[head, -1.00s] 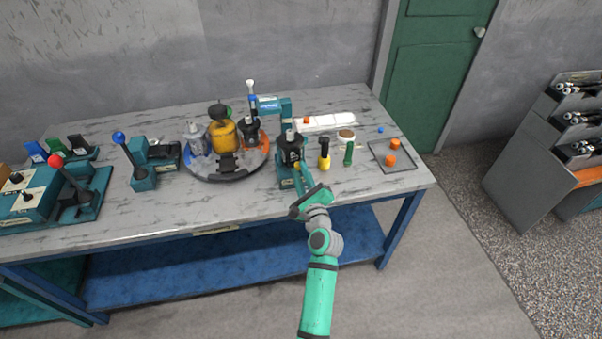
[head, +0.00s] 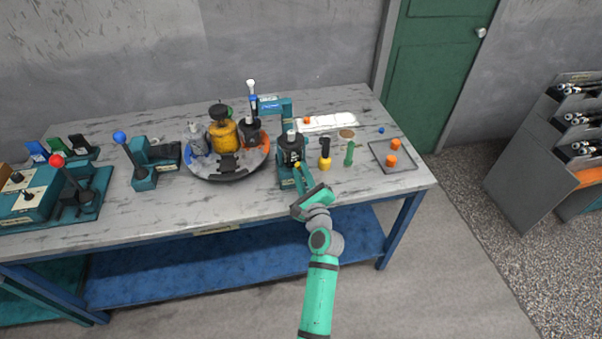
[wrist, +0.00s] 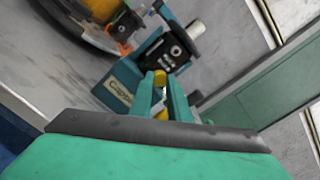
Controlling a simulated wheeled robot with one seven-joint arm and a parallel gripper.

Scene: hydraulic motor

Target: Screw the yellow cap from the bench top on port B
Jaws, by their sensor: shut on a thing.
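My gripper (head: 304,180) is at the front of the black motor (head: 291,148), which sits on a teal stand near the bench's front edge. In the wrist view the two teal fingers (wrist: 166,98) are shut on the yellow cap (wrist: 160,79). The cap's end points at the motor block (wrist: 168,52), above the stand's teal base (wrist: 120,88). I cannot tell whether the cap touches a port. The port marks are too small to read.
A black-and-yellow tool (head: 325,154) and a green bottle-like item (head: 349,152) stand right of the motor. A grey tray (head: 378,161) holds orange caps (head: 392,159).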

